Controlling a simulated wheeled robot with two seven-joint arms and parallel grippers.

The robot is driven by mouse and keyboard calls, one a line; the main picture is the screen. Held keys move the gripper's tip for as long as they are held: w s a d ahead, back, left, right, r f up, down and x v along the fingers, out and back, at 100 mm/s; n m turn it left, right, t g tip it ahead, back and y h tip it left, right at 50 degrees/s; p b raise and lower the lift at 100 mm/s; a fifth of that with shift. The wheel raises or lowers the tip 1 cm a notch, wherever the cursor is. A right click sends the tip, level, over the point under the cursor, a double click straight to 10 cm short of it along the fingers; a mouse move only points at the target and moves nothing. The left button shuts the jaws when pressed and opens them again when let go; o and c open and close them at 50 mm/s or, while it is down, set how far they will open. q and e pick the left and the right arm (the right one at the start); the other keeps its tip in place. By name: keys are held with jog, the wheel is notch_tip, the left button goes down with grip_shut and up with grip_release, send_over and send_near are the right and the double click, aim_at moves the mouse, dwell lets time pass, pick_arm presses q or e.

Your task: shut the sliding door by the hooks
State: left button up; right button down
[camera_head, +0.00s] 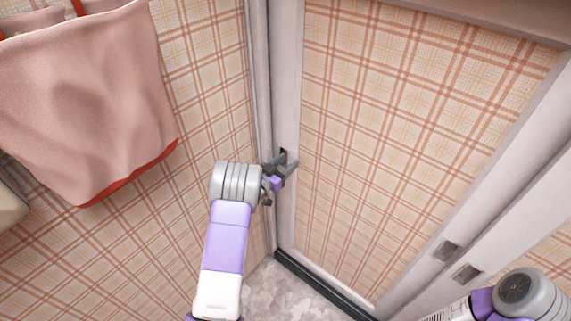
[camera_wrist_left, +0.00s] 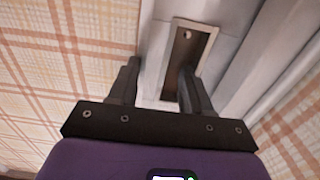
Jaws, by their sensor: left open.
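The sliding door (camera_head: 400,130) is a plaid panel in a white frame, standing right of the corner in the head view. Its left upright (camera_head: 286,75) stands close beside the grey corner jamb (camera_head: 256,75). A dark, narrow recessed pull (camera_wrist_left: 188,55) shows in that upright in the left wrist view. My left gripper (camera_head: 289,161) is open at the pull, its fingers (camera_wrist_left: 158,88) apart and empty. The pull lies ahead, partly behind the right-hand finger; contact cannot be told. Red hooks (camera_head: 77,7) are at the top left. My right gripper is out of view.
A pink cloth item with red trim (camera_head: 85,95) hangs from the hooks on the left wall. Square metal pulls (camera_head: 447,250) and (camera_head: 467,273) sit on two white uprights at lower right. A dark floor track (camera_head: 318,283) runs below the door. My right arm (camera_head: 525,295) is at bottom right.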

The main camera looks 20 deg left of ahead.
pick_arm(q)
jog(key=shift+s, duration=0.1)
jog(key=p+v, duration=0.1)
jog(key=v, duration=0.6)
jog(key=shift+s+p, duration=0.2)
jog(key=shift+p, duration=0.2)
